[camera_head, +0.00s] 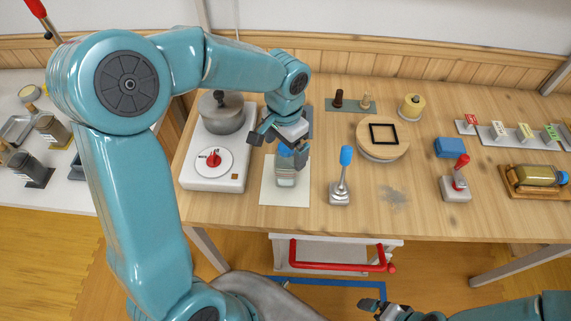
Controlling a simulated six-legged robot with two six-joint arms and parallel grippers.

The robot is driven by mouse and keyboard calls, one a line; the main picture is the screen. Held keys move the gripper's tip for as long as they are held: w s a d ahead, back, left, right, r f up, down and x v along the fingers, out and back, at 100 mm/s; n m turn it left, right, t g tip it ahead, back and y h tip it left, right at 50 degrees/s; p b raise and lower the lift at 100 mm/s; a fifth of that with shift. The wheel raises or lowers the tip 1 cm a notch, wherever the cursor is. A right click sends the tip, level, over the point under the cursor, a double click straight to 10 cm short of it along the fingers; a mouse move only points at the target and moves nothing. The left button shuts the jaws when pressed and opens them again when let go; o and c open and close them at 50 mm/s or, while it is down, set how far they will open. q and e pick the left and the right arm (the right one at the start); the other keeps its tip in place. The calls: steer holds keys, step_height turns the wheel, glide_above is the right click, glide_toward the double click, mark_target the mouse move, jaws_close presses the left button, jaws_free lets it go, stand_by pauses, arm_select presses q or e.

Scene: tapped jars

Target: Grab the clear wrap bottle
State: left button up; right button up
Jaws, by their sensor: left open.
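A clear bottle (286,177) with a blue top stands upright on a pale square mat (269,193) near the front of the wooden table. My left gripper (279,147) is open just above it, with its fingers around or beside the blue top. The gripper hides part of the top, and I cannot tell whether the fingers touch it. My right gripper (383,309) is low at the bottom edge, in front of the table and far from the bottle. Its jaw opening is unclear.
A white hotplate with a grey pot (221,112) stands left of the bottle. A blue-handled lever (342,177) stands close on its right. A round board (382,150), a red lever (458,180) and a lying blue-capped bottle (535,176) are farther right. A red drawer handle (338,264) is below.

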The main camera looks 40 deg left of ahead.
arm_select(q)
step_height(320, 180, down, 4)
steer(key=shift+d+f, duration=0.1)
steer(key=shift+d, duration=0.05)
steer(key=shift+f, duration=0.4)
steer(key=shift+c, duration=0.3)
steer(key=c, duration=1.2)
steer(key=shift+r, duration=0.15)
